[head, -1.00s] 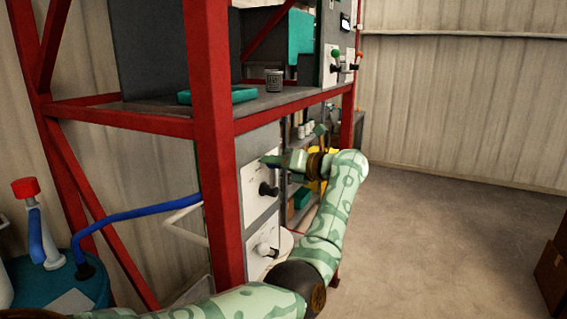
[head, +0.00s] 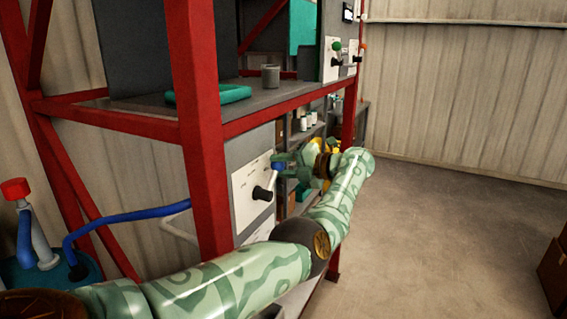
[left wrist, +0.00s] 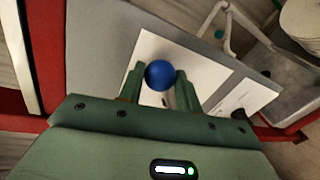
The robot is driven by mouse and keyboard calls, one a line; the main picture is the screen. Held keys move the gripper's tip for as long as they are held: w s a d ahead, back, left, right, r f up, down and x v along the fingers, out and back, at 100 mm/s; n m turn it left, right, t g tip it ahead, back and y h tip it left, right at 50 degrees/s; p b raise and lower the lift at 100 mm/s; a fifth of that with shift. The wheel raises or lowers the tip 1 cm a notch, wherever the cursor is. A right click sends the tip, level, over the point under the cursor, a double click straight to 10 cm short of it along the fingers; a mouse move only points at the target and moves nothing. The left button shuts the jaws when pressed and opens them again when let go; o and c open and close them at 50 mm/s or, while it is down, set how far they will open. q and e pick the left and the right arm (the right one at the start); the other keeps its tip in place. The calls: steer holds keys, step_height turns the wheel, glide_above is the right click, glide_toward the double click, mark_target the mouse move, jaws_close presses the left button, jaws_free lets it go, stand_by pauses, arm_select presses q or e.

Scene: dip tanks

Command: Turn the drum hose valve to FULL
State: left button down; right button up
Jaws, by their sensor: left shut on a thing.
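The hose valve shows as a black hub (head: 262,192) on a white plate (head: 243,192) below the shelf. Its lever slants up and right to a blue ball knob (head: 279,166). My left gripper (head: 281,163) is at this knob, with its fingers over the plate's right edge. In the left wrist view the knob (left wrist: 159,75) sits between the two green fingers, which are shut on it. The white plate (left wrist: 190,65) lies behind it; its markings are too small to read. The drum (head: 45,272) stands at lower left with a blue hose (head: 125,215). My right gripper is out of view.
A red upright post (head: 198,110) stands left of the valve. Levers with green and orange knobs are on an upper panel (head: 333,57). The floor at right is open, with a brown box (head: 553,265) at the edge.

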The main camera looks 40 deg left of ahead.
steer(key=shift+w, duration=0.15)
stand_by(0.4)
arm_select(q)
steer(key=c, duration=1.2)
jaws_free()
steer(key=shift+o, duration=1)
steer(key=shift+w+a+f, duration=0.1)
steer(key=shift+w, duration=0.05)
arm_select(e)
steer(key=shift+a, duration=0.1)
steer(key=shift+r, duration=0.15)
